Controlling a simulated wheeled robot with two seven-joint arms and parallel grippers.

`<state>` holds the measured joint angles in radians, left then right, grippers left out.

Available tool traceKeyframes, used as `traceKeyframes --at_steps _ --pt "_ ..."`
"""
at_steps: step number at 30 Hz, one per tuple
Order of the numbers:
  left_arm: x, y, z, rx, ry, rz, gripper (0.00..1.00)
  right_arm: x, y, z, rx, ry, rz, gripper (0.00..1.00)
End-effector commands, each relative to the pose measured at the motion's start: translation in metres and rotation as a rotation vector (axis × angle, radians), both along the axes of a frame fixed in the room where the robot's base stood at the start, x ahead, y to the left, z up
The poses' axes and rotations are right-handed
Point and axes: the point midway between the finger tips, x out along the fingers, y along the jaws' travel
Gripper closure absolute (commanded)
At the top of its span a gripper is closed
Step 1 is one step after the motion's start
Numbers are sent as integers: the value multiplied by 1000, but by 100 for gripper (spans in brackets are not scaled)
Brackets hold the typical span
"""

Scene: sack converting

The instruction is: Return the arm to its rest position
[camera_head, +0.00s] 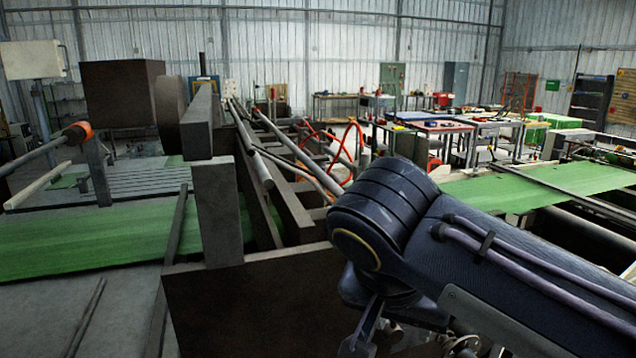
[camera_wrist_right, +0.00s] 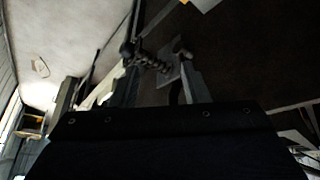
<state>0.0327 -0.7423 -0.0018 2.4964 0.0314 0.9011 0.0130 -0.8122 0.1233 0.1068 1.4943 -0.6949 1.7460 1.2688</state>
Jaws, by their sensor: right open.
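My right arm (camera_head: 470,240) fills the lower right of the head view, its dark blue elbow-like bend raised in front of the machine frame. My right gripper (camera_wrist_right: 130,82) shows in the wrist view as pale fingers standing apart beyond the dark wrist body, with nothing seen between them. In the head view only some metal parts show below the arm at the bottom edge, partly cut off. My left arm and gripper are not in view.
A dark steel machine frame (camera_head: 235,305) stands close in front of the arm. Green sheet material (camera_head: 100,240) runs at left, and another green strip (camera_head: 540,188) lies at right. Rollers and orange-red hoses (camera_head: 345,150) fill the middle. Work tables (camera_head: 440,126) stand farther back.

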Motion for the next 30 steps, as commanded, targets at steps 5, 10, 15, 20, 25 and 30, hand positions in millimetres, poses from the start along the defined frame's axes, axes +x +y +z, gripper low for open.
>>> traceKeyframes --at_steps 5,10,15,20,25,30 --pt "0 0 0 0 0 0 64 -10 -45 -37 71 89 108 59" --pt "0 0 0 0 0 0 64 -40 -86 -89 202 139 240 59" --pt "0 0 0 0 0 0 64 -87 -108 -152 369 62 363 59" --pt "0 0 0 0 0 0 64 -112 -107 -189 429 -66 401 59" --pt "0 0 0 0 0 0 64 -118 -105 -202 432 -130 412 59" --pt "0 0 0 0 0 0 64 -119 -104 -203 433 -131 416 59"
